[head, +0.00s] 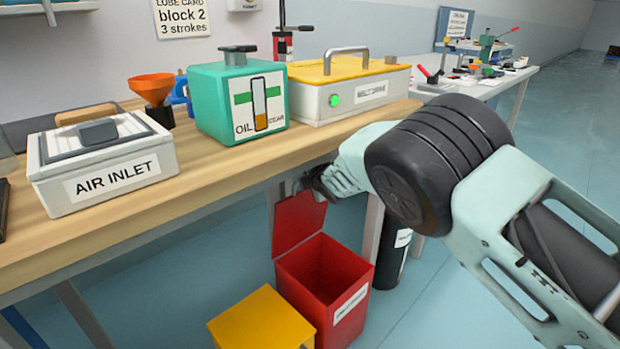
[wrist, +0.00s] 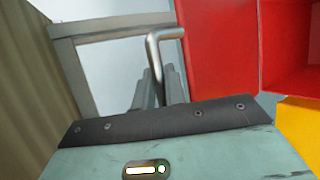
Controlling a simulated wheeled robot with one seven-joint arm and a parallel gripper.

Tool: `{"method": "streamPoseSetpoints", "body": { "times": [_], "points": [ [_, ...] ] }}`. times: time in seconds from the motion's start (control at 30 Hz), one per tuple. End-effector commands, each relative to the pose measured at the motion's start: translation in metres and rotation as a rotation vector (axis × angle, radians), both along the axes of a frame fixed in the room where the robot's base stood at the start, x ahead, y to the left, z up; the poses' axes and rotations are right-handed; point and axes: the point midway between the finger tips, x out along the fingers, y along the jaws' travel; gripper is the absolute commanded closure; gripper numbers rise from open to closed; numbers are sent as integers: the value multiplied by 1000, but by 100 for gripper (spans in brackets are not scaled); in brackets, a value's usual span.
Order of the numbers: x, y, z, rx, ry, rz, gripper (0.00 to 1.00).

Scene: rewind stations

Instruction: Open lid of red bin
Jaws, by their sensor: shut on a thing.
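The red bin (head: 348,289) stands on the floor below the workbench's front edge, with a white label on its front. Its red lid (head: 297,222) is swung up and stands open at the back left side, so the inside shows. In the wrist view the lid (wrist: 218,50) is a red panel beside the open bin (wrist: 290,48). My gripper (wrist: 160,92) is shut on the lid's bent metal handle (wrist: 164,36). In the head view my gripper (head: 316,184) is at the top of the lid, under the bench edge, its fingertips partly hidden.
A yellow bin (head: 262,318) stands close in front of the red bin. The wooden workbench (head: 225,172) above carries an air inlet box (head: 105,165), a green oil can (head: 238,98) and a yellow-topped case (head: 350,85). A dark cylinder (head: 394,256) stands behind right. Floor at right is clear.

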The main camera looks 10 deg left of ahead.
Motion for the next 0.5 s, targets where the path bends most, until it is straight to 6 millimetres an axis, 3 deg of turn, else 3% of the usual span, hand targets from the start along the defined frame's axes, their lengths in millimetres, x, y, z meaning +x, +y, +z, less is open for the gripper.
{"method": "streamPoseSetpoints", "body": {
  "times": [0.1, 0.13, 0.2, 0.5],
  "points": [
    [0, 0, 1, 2, -1, 1, 100],
    [0, 0, 1, 2, -1, 1, 85],
    [0, 0, 1, 1, 0, 1, 66],
    [-1, 0, 1, 1, -1, 0, 66]
  ]
}}
